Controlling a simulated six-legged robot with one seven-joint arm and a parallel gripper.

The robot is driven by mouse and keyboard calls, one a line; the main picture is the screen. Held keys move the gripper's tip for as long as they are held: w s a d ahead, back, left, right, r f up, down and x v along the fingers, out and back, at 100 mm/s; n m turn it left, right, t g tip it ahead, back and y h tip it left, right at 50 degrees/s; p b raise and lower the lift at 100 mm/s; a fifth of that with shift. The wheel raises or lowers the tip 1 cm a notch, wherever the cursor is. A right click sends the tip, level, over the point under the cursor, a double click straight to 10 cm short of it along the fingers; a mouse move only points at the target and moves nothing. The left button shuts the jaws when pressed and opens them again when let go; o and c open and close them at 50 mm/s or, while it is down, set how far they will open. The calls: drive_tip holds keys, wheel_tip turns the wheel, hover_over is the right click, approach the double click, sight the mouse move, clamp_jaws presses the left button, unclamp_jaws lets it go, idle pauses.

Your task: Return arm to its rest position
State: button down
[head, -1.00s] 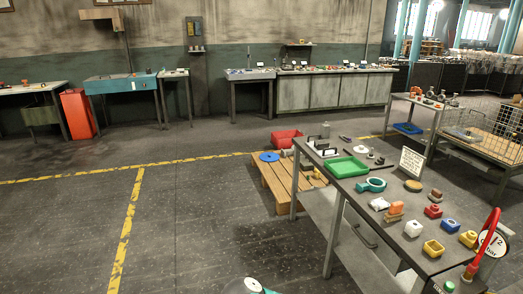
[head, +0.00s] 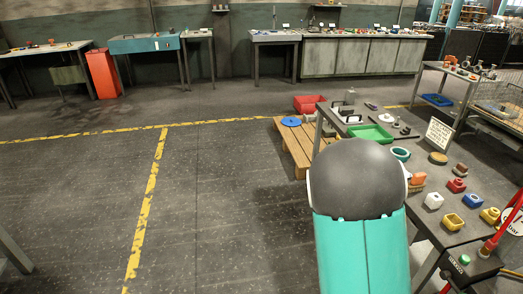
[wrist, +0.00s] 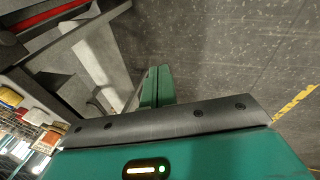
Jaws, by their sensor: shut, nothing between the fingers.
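My gripper (wrist: 157,82) shows in the wrist view as two green fingers pressed together with nothing between them. It hangs over the grey floor beside the legs of a table. In the head view a large teal and dark grey part of my arm stands in front, and my gripper itself cannot be made out there. The arm part hides some of the workbench (head: 415,205) and some things on it.
The workbench on the right holds a green tray (head: 371,132), a yellow block (head: 453,222) and several castings. The floor (head: 80,215) on the left is clear.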

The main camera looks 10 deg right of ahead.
drive_tip(key=a+r+m+t+y, duration=0.15)
drive_tip(key=a+r, duration=0.35)
drive_tip(key=r, duration=0.5)
drive_tip(key=a+r+t+y, duration=0.1)
drive_tip(key=a+r+y, duration=0.1)
drive_tip(key=a+r, duration=0.6)
drive_tip(key=s+a+r+m, duration=0.1)
drive_tip(key=s+r, duration=1)
drive_tip(key=r, duration=0.4)
drive_tip(key=shift+s+a+t, duration=0.15)
drive_tip(key=shift+a+t, duration=0.2)
drive_tip(key=shift+t, duration=0.1)
